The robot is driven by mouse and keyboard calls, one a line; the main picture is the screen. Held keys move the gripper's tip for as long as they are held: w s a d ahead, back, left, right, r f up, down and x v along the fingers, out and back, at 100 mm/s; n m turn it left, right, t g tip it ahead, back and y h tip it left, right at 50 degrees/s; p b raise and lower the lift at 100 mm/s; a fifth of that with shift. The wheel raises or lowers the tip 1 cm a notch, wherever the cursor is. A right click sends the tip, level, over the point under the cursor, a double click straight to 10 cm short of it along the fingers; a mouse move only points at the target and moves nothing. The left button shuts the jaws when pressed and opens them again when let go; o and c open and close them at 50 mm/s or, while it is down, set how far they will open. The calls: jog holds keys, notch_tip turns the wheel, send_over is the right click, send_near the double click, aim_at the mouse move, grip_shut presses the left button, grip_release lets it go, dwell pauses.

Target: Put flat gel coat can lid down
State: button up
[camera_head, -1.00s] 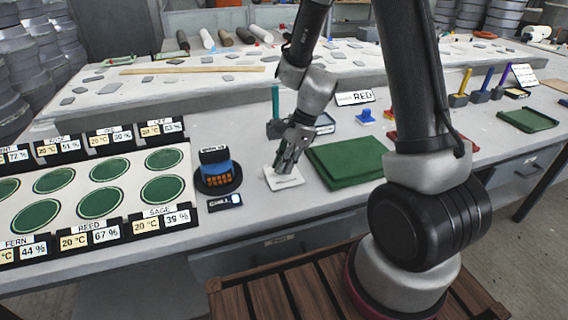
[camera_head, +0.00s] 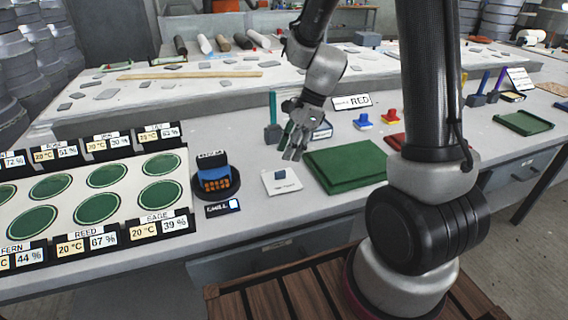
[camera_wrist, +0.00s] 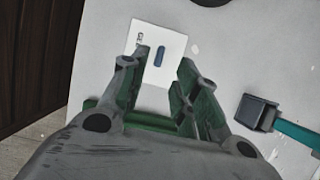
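A flat white square plate (camera_head: 281,181) with a small blue-grey block (camera_head: 280,175) on it lies on the bench.
A green board (camera_head: 345,162) lies right of the plate. A black round stand with a blue and orange device (camera_head: 216,178) is at left, behind a small label (camera_head: 223,208). A dark block with a teal handle (camera_head: 273,132) stands behind my gripper.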

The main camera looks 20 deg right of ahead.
jog(key=s+d+r+n+t+h, duration=0.1)
jog(key=s+d+r+n, duration=0.2)
jog(key=s+r+n, duration=0.35)
jog(key=s+d+r+n+t+h, duration=0.1)
jog(key=s+d+r+n, duration=0.25)
jog(key=r, duration=0.55)
jog(key=s+d+r+n+t+h, duration=0.2)
jog(key=s+d+n, duration=0.3)
jog(key=s+n, duration=0.3)
jog(key=shift+s+r+h, duration=0.3)
jog(key=shift+s+r, duration=0.35)
jog(key=shift+s, duration=0.25)
